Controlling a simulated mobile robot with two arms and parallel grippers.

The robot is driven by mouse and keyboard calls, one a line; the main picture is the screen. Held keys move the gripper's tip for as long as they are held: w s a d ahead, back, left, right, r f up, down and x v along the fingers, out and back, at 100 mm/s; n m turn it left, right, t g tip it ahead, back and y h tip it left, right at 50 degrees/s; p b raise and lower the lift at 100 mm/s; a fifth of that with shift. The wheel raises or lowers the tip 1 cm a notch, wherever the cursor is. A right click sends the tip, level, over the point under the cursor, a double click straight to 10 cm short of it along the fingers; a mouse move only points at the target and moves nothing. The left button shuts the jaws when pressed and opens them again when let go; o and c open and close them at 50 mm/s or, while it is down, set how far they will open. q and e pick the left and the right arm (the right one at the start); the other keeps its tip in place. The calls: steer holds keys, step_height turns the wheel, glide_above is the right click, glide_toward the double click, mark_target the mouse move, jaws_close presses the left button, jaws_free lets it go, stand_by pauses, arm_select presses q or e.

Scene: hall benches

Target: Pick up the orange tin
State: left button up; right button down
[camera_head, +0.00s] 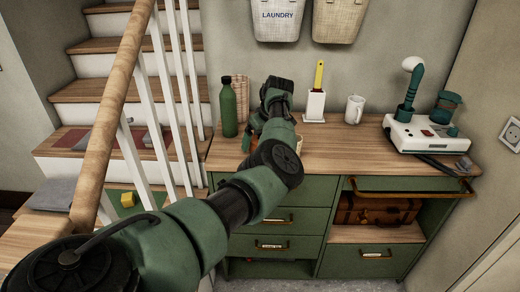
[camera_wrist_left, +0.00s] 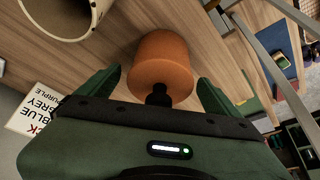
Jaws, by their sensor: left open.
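The orange tin (camera_wrist_left: 160,60) stands on the wooden top in the left wrist view, between the two green fingers of my left gripper (camera_wrist_left: 157,84). The fingers are open, with a visible gap on each side of the tin. A dark part shows in front of the tin's near end. In the camera_head view my left gripper (camera_head: 254,132) is over the worktop, right of the green bottle. My right gripper is not in view.
The wooden worktop (camera_head: 340,150) holds a green bottle (camera_head: 228,108), a white holder (camera_head: 315,106), a white mug (camera_head: 354,110) and a white device (camera_head: 425,134). A cream container (camera_wrist_left: 90,28) stands close to the tin. Stair rails (camera_head: 165,90) are at the left.

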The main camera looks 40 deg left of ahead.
arm_select(q)
steer(key=c, duration=1.5)
steer(key=shift+o, duration=0.2)
steer(key=shift+r, duration=0.1)
